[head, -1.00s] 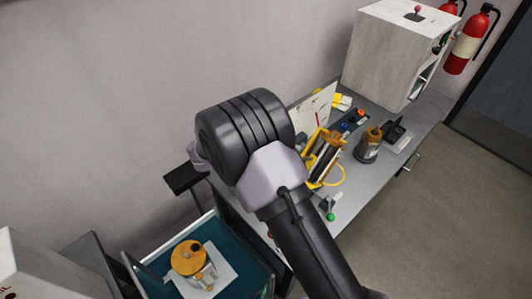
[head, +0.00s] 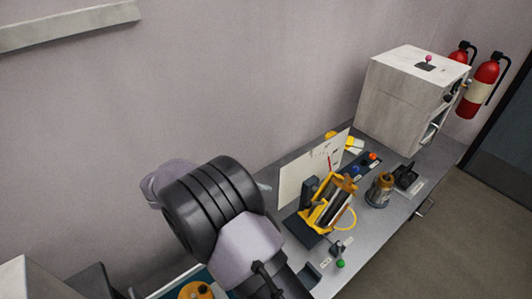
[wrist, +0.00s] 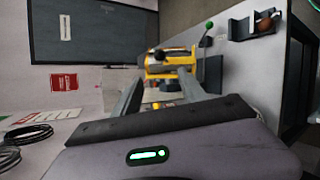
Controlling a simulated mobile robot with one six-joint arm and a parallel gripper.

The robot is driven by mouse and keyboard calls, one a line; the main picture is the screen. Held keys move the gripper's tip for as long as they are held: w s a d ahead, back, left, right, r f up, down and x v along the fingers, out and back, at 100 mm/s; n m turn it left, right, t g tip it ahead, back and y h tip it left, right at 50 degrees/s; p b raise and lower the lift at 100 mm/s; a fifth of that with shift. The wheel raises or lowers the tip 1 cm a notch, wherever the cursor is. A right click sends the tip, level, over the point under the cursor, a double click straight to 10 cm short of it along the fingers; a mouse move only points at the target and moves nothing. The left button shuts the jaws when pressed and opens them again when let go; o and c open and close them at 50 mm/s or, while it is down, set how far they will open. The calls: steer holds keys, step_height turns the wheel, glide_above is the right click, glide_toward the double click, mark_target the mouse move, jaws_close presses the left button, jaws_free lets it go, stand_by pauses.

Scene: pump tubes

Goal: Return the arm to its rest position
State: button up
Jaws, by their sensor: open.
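My arm's dark wrist and grey links fill the lower middle of the head view and hide my jaws there. In the wrist view my gripper (wrist: 160,82) shows two grey fingers spread apart with nothing held between them. A yellow-framed device with dark tubes (head: 328,203) stands on the bench; what looks like the same yellow device (wrist: 168,62) appears beyond the fingertips in the wrist view, apart from them.
The grey bench (head: 385,225) carries a brown-topped pot (head: 380,190), a white board (head: 308,172) and a green-knobbed lever (head: 340,263). A grey cabinet (head: 400,100) stands at the back right near fire extinguishers (head: 482,88). A blue tray with an orange-topped object (head: 197,290) is partly hidden at bottom.

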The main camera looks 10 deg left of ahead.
steer(key=s+d+r+m+g+y+b, duration=0.25)
steer(key=s+d+y+b, duration=0.2)
steer(key=d, duration=0.35)
steer(key=s+d+r+m+g+y+b, duration=0.2)
steer(key=s+d+m+y+b, duration=0.25)
steer(key=d, duration=0.45)
steer(key=s+d+f+m+t+y+b, duration=0.1)
steer(key=s+m+t+y+b, duration=0.3)
steer(key=s, duration=0.8)
steer(key=shift+f+m+t+y+b, duration=0.4)
steer(key=shift+m+t+y, duration=0.2)
steer(key=shift+m+t, duration=0.4)
steer(key=shift+s, duration=0.1)
